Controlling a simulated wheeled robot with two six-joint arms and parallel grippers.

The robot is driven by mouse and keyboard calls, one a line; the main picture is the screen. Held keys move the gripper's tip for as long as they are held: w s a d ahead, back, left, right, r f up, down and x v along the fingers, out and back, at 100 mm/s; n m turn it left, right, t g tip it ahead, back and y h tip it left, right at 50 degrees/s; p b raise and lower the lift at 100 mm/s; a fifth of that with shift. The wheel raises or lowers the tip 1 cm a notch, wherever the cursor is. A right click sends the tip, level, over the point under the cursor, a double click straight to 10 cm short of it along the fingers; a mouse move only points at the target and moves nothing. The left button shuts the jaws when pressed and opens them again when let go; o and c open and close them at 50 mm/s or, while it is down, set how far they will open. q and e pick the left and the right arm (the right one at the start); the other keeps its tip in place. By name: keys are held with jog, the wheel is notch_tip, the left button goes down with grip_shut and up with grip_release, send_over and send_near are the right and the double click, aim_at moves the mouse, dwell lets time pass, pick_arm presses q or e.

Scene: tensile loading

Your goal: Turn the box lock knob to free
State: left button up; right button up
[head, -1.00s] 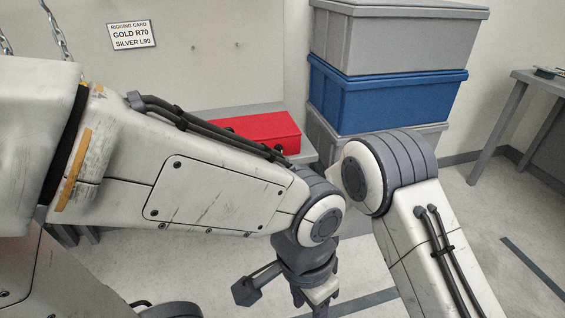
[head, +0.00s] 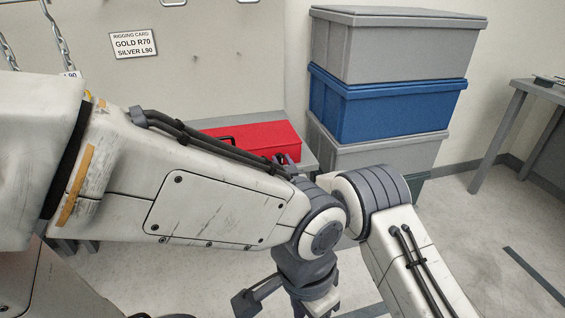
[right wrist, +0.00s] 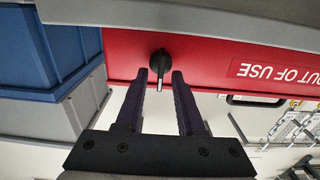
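The red box (head: 255,138) stands on a grey surface by the back wall; it also fills the upper middle of the right wrist view (right wrist: 210,58). Its black lock knob (right wrist: 159,62) has a pale-tipped lever pointing down in that view. My right gripper (right wrist: 160,72) is open, with its two dark purple fingers on either side of the lever, apart from each other. In the head view, the right gripper (head: 286,158) shows small at the box's right end. My left wrist shows at the bottom edge; its fingers are mostly cut off.
Stacked grey and blue crates (head: 385,105) stand right of the box. A rigging card (head: 134,44) hangs on the wall, with chains (head: 57,40) at left. A grey table (head: 535,95) is at far right. An "OUT OF USE" label (right wrist: 275,74) is on the box.

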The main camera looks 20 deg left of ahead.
grip_shut()
jog(key=m+b, duration=0.2)
jog(key=m, duration=0.1)
jog(key=m+b, duration=0.2)
jog(key=m, duration=0.1)
jog(key=m+b, duration=0.2)
jog(key=m, duration=0.1)
jog(key=shift+w+d+f, duration=0.25)
jog(key=shift+d+f, duration=0.05)
jog(key=shift+d, duration=0.05)
jog(key=shift+w+d+f+m+b, duration=0.15)
jog(key=shift+m+b, duration=1.05)
jog(key=shift+m, duration=1)
jog(key=shift+s+f+m+b, duration=0.15)
jog(key=shift+m+b, duration=1.05)
jog(key=shift+m, duration=1)
jog(key=shift+w, duration=0.1)
